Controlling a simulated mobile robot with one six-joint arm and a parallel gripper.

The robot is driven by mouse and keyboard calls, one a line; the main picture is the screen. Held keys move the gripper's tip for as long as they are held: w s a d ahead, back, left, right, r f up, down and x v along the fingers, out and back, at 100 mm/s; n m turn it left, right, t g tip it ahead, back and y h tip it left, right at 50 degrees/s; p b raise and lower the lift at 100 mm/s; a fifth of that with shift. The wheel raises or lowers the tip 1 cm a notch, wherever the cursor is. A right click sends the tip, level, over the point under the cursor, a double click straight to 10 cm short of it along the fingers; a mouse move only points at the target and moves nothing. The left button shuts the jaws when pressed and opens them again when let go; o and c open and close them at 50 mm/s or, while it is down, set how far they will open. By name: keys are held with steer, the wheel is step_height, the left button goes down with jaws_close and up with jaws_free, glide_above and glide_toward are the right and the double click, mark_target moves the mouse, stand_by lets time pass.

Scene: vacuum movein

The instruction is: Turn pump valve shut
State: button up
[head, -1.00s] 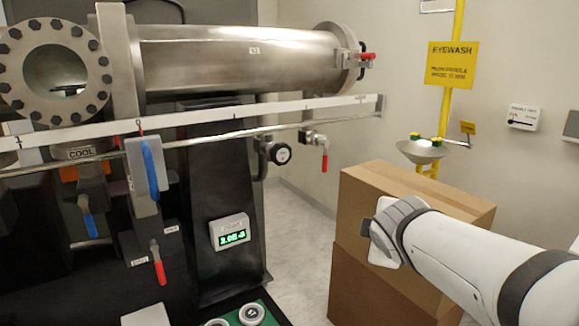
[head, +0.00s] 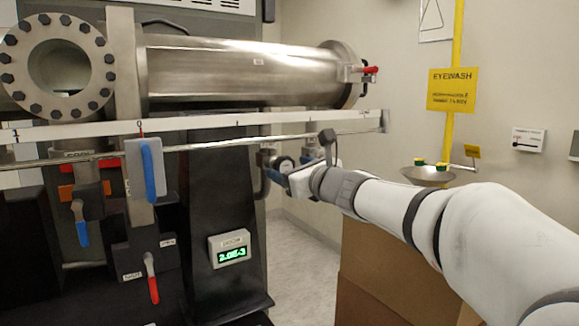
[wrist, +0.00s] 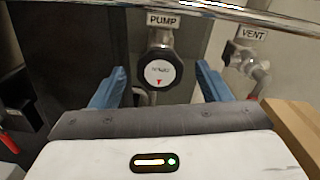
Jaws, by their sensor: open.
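The pump valve is a round dark knob with a white face and a red mark (wrist: 160,72), under a PUMP label (wrist: 163,19) in the wrist view. My gripper (wrist: 158,92) is open, with one blue finger on each side of the knob in the picture. Whether the fingers touch the knob cannot be told. In the head view my gripper (head: 287,170) is at the pipework below the steel rail, and the knob is mostly hidden by it.
The VENT valve (wrist: 244,58) is just right of the right finger. A chrome rail (wrist: 240,12) runs above the knob. Cardboard boxes (head: 375,265) stand below my arm. Blue-handled (head: 153,172) and red-handled (head: 151,278) valves are at the left.

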mark_target(286, 166)
steer(key=shift+x, duration=1.75)
